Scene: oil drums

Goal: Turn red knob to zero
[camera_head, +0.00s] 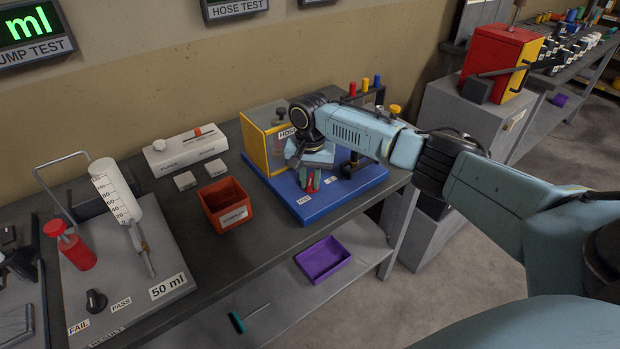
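My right arm reaches in from the right over the blue hose test board (327,207). My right gripper (312,178) points down at the board, below the round dark wrist. Its fingers are small and partly hidden, so I cannot tell whether they are open or shut. Small red and green parts show right at the fingertips; whether one is the red knob is unclear. A red-topped post (352,89) stands at the back of the board beside yellow and blue ones. No zero mark is readable. My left gripper is not in view.
An orange bin (226,204) and a syringe board (165,293) with a red bottle are further left. A purple tray (322,259) lies on the lower shelf. A red-yellow box (497,62) stands at right.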

